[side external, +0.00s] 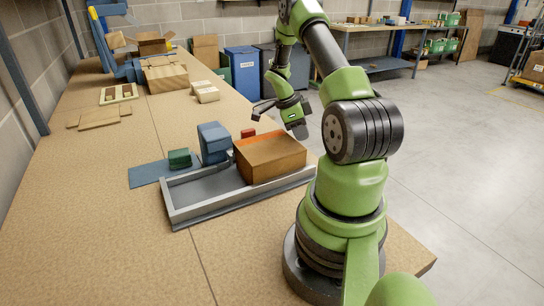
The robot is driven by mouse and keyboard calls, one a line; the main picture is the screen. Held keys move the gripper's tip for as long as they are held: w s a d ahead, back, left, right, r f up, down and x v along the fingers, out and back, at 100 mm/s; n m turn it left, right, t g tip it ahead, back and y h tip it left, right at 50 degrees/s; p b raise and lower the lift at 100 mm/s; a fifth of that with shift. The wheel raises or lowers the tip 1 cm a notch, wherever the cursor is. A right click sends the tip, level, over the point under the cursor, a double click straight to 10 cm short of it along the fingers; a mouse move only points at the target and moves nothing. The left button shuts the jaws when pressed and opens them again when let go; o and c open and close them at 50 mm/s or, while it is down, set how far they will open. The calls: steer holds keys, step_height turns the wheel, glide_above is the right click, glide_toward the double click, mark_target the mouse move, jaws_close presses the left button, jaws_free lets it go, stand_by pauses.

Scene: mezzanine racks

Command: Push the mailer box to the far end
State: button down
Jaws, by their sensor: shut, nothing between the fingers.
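The mailer box (274,160) is a closed brown carton with an orange band along its far top edge. It sits in the right part of a shallow grey walled tray (235,203) on the wooden table. The left part of the tray is bare. My gripper (296,128) is shut and empty, pointing down behind and to the right of the box, seemingly apart from it. The fingertips are small and dark, so their exact height and distance from the box cannot be told.
Behind the tray stand a blue device (214,143), a green block (180,159) on a blue mat (148,175) and a small red object (248,133). Flat cardboard (98,118) and cartons (166,78) lie farther back. The table's front left is clear.

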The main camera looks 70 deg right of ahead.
mark_target(286, 138)
steer(key=shift+w+a, duration=0.1)
steer(key=shift+w+a, duration=0.3)
steer(key=shift+a, duration=0.05)
steer(key=shift+w+a, duration=0.1)
steer(key=shift+w, duration=0.05)
stand_by(0.3)
steer(key=shift+w+a, duration=0.4)
stand_by(0.4)
steer(key=shift+w+a, duration=0.3)
steer(key=shift+a, duration=0.05)
steer(key=shift+w+a, duration=0.1)
steer(key=shift+w, duration=0.05)
steer(key=shift+w+a, duration=0.4)
stand_by(0.6)
